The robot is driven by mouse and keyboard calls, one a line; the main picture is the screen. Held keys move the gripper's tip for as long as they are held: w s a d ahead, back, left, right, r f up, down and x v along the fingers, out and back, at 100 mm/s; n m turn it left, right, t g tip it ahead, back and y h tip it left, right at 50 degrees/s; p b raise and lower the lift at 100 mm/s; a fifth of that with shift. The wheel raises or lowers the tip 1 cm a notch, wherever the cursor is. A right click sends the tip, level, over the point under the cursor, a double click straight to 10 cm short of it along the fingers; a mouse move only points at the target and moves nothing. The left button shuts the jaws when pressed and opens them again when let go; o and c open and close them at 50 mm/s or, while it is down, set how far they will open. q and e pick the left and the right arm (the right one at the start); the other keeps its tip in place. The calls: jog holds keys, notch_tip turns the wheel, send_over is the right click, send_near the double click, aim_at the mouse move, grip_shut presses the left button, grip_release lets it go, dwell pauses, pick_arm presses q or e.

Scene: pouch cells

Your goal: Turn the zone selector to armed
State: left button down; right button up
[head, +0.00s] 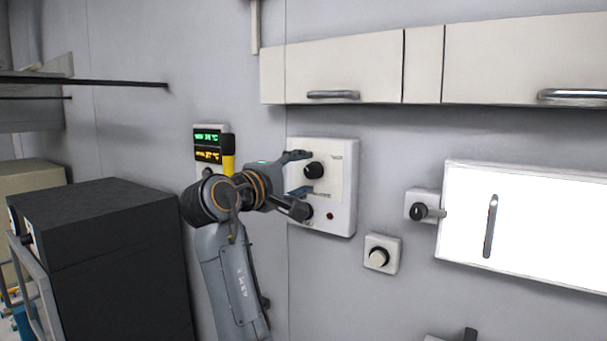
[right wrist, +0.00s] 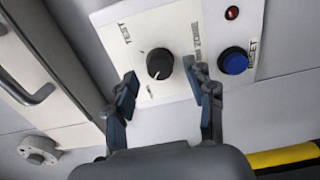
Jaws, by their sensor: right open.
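The zone selector is a round black knob (head: 314,170) on a white wall panel (head: 346,190). It also shows in the right wrist view (right wrist: 160,63), with TEST printed at upper left and ZONE lettering at its right. A small light mark shows on its lower part; I cannot tell for sure which position it points to. My right gripper (head: 303,173) is open in front of the panel. In the right wrist view its fingertips (right wrist: 160,80) stand on either side of the knob and slightly below it, with a gap on both sides. My left gripper is out of view.
A blue RESET button (right wrist: 233,60) and a red lamp (right wrist: 232,13) are close to the right finger. A yellow-and-black handle-like part (head: 228,155) and a display (head: 207,144) are left of the panel. Cupboards (head: 345,72) hang above. Another knob (head: 379,257) is at lower right.

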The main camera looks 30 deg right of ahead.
jog(key=v, duration=1.1)
jog(key=shift+s, duration=0.1)
